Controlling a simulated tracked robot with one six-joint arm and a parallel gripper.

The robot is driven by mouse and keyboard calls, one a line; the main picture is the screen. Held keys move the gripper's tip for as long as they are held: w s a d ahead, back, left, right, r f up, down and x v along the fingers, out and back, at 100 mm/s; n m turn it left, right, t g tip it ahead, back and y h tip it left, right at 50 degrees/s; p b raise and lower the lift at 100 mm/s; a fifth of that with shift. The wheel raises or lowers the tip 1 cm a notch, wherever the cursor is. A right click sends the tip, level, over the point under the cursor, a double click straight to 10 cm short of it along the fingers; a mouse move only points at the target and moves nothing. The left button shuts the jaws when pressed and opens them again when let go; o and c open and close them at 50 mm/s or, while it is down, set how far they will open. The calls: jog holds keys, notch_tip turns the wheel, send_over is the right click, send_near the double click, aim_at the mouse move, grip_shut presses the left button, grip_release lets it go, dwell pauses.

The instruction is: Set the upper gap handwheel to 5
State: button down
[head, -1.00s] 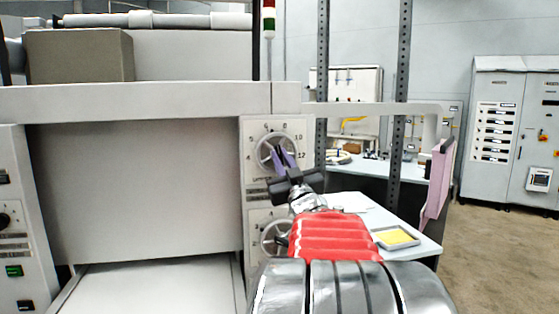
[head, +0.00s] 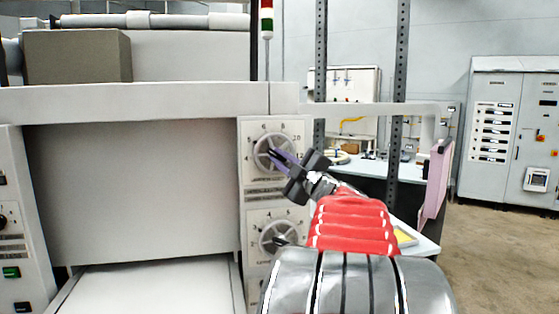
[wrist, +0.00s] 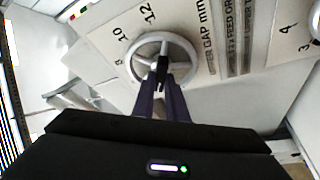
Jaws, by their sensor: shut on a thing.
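The upper gap handwheel (head: 260,164) is a pale ring on the white panel, with a numbered scale around it. In the wrist view the handwheel (wrist: 137,70) is close, and the scale numbers 8, 10 and 12 and a partly hidden gap label in mm can be read. My gripper (head: 273,155) reaches it from the lower right with purple fingers. In the wrist view my gripper (wrist: 162,88) is shut on the dark bar (wrist: 162,68) at the wheel's middle. The wheel's pointer and exact setting are hard to make out.
A second handwheel (head: 264,244) with its own scale sits below on the same panel. A pink upright panel (head: 436,190) stands at the right, before a blue table (head: 378,170). Grey cabinets (head: 510,120) stand at the back right.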

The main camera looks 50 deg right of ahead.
jog(key=shift+a+n, duration=0.1)
jog(key=shift+n, duration=0.2)
jog(key=c, duration=1.8)
grip_release()
jog(key=shift+o, duration=0.2)
jog(key=shift+s, duration=0.1)
jog(key=v, duration=1.3)
jog(key=shift+s, duration=0.3)
